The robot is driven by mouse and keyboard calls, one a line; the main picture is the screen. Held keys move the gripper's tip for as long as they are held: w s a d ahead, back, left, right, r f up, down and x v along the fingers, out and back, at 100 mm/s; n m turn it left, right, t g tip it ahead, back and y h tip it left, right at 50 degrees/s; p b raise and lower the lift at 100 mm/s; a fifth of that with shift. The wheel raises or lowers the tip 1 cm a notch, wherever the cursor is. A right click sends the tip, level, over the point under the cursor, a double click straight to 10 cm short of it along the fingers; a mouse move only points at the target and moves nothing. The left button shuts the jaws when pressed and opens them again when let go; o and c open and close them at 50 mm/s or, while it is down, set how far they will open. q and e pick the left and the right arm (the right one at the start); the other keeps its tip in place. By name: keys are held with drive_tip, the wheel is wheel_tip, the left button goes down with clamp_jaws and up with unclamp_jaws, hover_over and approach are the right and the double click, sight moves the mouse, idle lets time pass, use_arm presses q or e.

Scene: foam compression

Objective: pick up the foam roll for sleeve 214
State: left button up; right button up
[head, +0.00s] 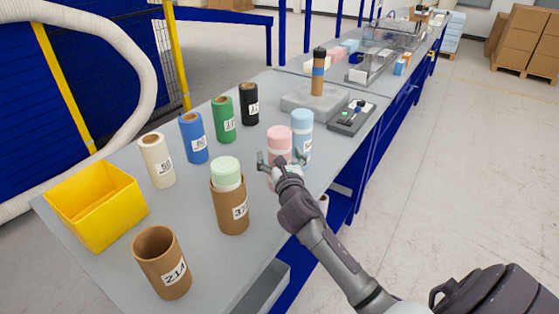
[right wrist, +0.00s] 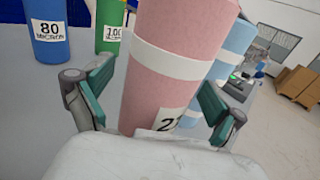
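A pink foam roll (head: 279,141) with a white band stands upright on the table; its label in the right wrist view (right wrist: 170,85) is partly cut off and begins with 2. My right gripper (head: 281,160) is at the roll's near side. In the right wrist view its fingers (right wrist: 157,82) are spread on either side of the roll, with a clear gap on the left; I cannot tell whether the right finger touches. The brown sleeve marked 214 (head: 171,278) stands open and empty-looking at the table's front left. My left gripper is out of view.
A light blue roll (head: 301,135) stands close right of the pink one. A green roll (head: 227,172) sits in another brown sleeve (head: 231,214). White, blue, green and black rolls line the back. A yellow bin (head: 105,215) is at left; a grey block (head: 300,99) is behind.

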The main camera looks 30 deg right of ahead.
sight(282, 141)
drive_tip(key=c, duration=1.1)
drive_tip(key=shift+r, duration=0.45)
drive_tip(key=r, duration=0.3)
drive_tip(key=shift+s+d+r+p, duration=0.15)
drive_tip(key=shift+d+r+p, duration=0.15)
drive_tip(key=shift+r, duration=0.1)
drive_tip(key=s+d+r, duration=0.6)
drive_tip(key=s+d, duration=0.1)
drive_tip(key=d, duration=0.1)
drive_tip(key=shift+s+r, duration=0.15)
drive_tip(key=shift+s, duration=0.05)
